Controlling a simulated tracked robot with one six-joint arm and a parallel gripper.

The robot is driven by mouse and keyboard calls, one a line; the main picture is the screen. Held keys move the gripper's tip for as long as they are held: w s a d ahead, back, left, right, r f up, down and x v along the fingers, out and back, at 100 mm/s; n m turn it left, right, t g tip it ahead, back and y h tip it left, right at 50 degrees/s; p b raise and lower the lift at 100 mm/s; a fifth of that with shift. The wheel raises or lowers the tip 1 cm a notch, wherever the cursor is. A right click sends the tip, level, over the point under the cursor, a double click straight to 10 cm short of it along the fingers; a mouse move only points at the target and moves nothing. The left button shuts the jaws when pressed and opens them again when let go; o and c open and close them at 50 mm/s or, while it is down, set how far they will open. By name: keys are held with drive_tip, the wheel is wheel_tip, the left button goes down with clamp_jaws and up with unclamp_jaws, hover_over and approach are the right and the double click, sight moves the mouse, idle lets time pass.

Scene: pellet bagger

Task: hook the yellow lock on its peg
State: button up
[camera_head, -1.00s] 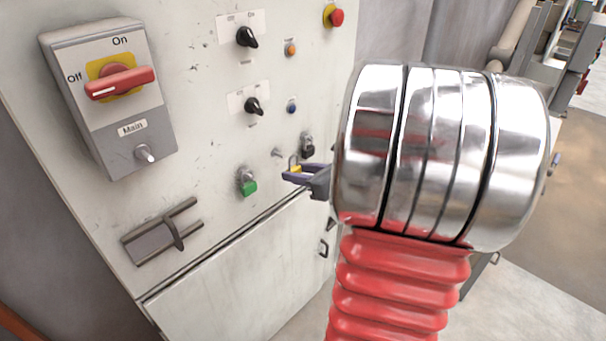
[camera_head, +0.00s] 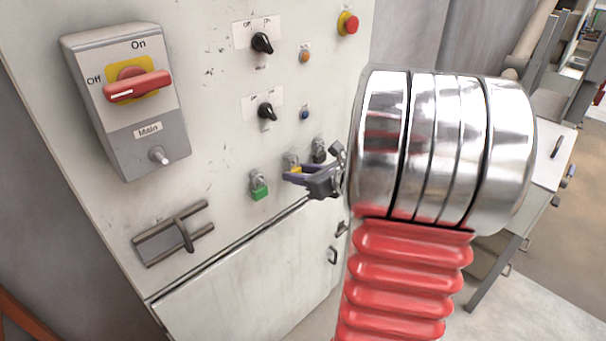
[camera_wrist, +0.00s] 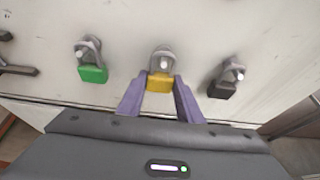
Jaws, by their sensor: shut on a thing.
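The yellow lock (camera_wrist: 159,82) is between the purple fingers of my gripper (camera_wrist: 160,88) in the wrist view, its grey shackle pointing up. The shackle shows around or in front of a peg tip (camera_wrist: 163,64) on the panel; I cannot tell for sure whether it hangs on it. In the head view my gripper (camera_head: 295,176) is shut on the yellow lock (camera_head: 294,169), close against the panel, and the fingers partly hide it.
A green lock (camera_wrist: 92,74) hangs on a peg to the left and a black lock (camera_wrist: 224,86) on one to the right. The main switch box (camera_head: 125,100) and a door latch (camera_head: 172,236) are further left on the cabinet panel (camera_head: 215,150).

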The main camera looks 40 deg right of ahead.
drive_tip(key=shift+w+f, duration=0.3)
drive_tip(key=shift+w, duration=0.15)
idle(0.5)
drive_tip(key=o, duration=1.1)
drive_tip(key=v, duration=1.3)
drive_tip(key=shift+s, duration=0.35)
